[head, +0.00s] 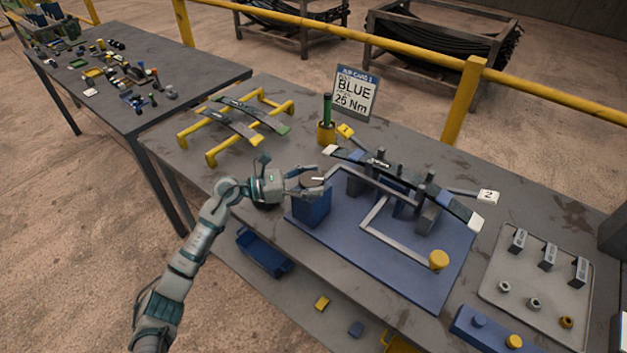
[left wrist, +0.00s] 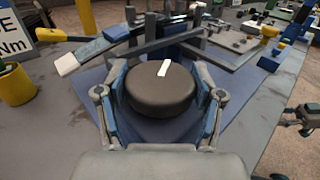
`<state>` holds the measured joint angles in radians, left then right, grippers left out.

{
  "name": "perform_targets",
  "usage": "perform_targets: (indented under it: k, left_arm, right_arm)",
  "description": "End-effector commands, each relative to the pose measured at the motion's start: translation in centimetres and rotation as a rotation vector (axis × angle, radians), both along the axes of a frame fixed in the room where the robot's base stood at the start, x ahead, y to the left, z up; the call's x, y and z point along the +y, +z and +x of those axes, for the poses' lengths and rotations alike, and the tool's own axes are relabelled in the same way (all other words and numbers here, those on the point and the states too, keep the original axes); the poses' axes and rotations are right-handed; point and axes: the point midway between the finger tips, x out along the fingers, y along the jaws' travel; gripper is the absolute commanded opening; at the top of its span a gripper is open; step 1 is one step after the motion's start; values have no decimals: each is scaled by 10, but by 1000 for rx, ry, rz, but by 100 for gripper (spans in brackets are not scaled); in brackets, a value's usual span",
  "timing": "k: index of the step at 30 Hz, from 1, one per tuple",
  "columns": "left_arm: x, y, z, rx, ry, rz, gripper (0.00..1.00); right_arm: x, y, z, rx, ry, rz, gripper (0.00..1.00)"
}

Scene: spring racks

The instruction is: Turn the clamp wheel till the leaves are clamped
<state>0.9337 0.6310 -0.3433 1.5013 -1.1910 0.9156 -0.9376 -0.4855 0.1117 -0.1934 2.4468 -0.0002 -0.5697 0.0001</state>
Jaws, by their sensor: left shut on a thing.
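The clamp wheel (left wrist: 160,90) is a dark round disc with a white mark, seen large in the left wrist view. My left gripper (left wrist: 158,105) has its fingers on either side of the wheel and is shut on it. In the head view my left gripper (head: 308,181) reaches the wheel on top of the blue block (head: 311,207); the fingers partly hide the wheel there. The dark leaves (head: 405,182) lie as a stack across grey posts on the blue fixture plate (head: 400,268).
A job card (head: 355,93) reads BLUE, 25 Nm. A yellow cup (head: 326,133) with a green-handled tool stands near it. A yellow rack (head: 210,157) holds spare leaves at left. A grey tray (head: 530,287) with clips and rings lies at right.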

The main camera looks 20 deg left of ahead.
Motion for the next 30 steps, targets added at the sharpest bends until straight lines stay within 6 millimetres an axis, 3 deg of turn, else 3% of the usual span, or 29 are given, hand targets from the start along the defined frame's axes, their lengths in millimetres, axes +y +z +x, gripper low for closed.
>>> perform_targets:
  k: [1,3,17,30]
  left_arm:
    - [3,3,1,-5,7,-2,75]
    - [2,2,1,-4,6,-1,92]
    - [9,-1,-4,0,2,1,92]
    - [91,-2,-46,2,5,-1,92]
  right_arm:
    - [0,0,0,0,0,0,40]
    - [0,0,0,0,-1,0,40]
    - [0,1,-2,-3,1,1,40]
    - [0,1,-2,-2,0,0,40]
